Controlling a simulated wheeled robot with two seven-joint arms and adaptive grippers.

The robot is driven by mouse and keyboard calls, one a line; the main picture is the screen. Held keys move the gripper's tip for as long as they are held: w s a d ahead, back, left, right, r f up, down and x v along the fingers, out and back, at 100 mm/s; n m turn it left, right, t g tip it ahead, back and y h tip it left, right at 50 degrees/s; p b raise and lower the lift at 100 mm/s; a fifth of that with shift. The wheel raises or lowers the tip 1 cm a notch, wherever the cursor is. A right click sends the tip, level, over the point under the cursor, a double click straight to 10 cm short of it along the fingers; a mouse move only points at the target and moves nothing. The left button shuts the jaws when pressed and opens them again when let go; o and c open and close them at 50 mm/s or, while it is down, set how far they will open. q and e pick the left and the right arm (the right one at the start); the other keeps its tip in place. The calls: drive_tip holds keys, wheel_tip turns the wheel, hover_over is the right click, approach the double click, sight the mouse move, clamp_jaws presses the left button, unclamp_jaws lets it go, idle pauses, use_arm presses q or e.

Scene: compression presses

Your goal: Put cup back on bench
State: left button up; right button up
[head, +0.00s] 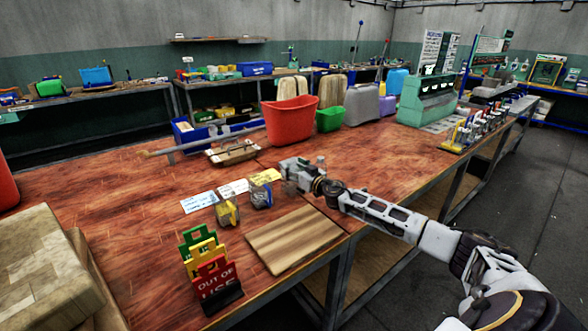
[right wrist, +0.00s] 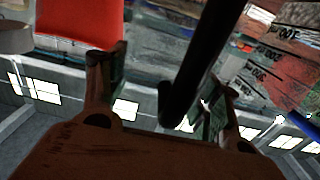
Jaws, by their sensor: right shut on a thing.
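My right gripper (head: 290,180) is over the wooden bench (head: 380,165), reaching in from the right. It is shut on a small, dark, see-through thing (head: 290,188) that looks like a cup, mostly hidden by the gripper. I cannot tell if it touches the bench top. Two similar small clear pieces stand to its left, one yellowish (head: 228,212) and one bluish grey (head: 261,195). The right wrist view is dark. My left gripper is out of view.
White cards and a yellow card (head: 265,175) lie behind the small pieces. A wooden board (head: 293,238) lies in front. An out-of-use sign (head: 213,280) stands at the front edge. A red bin (head: 292,120) stands behind the gripper. The bench right of the gripper is clear.

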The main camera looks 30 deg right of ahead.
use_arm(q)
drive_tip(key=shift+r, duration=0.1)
use_arm(e)
drive_tip(key=shift+f, duration=0.1)
drive_tip(key=o, duration=1.4)
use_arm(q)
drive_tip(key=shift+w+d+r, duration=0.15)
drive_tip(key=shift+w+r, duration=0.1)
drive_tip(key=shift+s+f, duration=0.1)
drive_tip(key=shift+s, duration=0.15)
